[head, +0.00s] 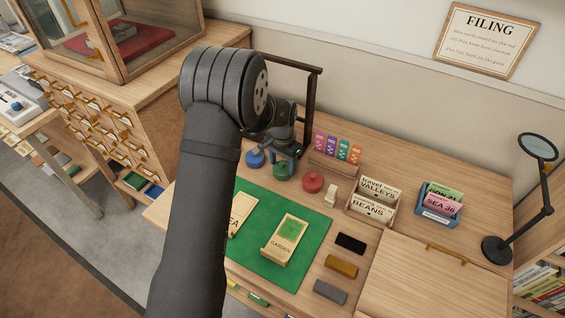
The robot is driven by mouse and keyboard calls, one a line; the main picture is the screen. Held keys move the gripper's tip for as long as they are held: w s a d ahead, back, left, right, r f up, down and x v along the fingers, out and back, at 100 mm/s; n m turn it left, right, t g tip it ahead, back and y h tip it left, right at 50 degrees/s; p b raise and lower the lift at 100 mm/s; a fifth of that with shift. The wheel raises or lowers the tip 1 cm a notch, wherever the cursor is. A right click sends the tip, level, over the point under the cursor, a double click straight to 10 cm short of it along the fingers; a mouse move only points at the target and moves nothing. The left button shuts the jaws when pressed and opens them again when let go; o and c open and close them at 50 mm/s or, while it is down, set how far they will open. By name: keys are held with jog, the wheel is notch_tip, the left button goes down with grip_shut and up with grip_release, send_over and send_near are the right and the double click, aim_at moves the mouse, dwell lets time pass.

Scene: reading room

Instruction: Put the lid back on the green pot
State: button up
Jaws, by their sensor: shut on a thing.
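The green pot (281,172) stands on the desk at the back edge of the green mat, between a blue pot (255,159) and a red pot (312,183). My gripper (285,157) points down right over the green pot, its fingers close together at the pot's top. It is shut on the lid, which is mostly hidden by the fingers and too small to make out. I cannot tell whether the lid touches the pot's rim. My dark arm crosses the middle of the view and hides part of the desk.
A dark stand (312,105) rises just behind the gripper. A rack of coloured tabs (338,148), a small pale block (331,194) and card boxes (372,200) stand to the right. Cards lie on the green mat (266,258). A magnifier lamp (497,249) stands far right.

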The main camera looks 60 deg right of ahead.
jog(key=o, duration=1.4)
jog(key=shift+c, duration=0.2)
jog(key=shift+r, duration=3.55)
jog(key=shift+c, duration=0.2)
grip_shut()
jog(key=shift+f, duration=0.15)
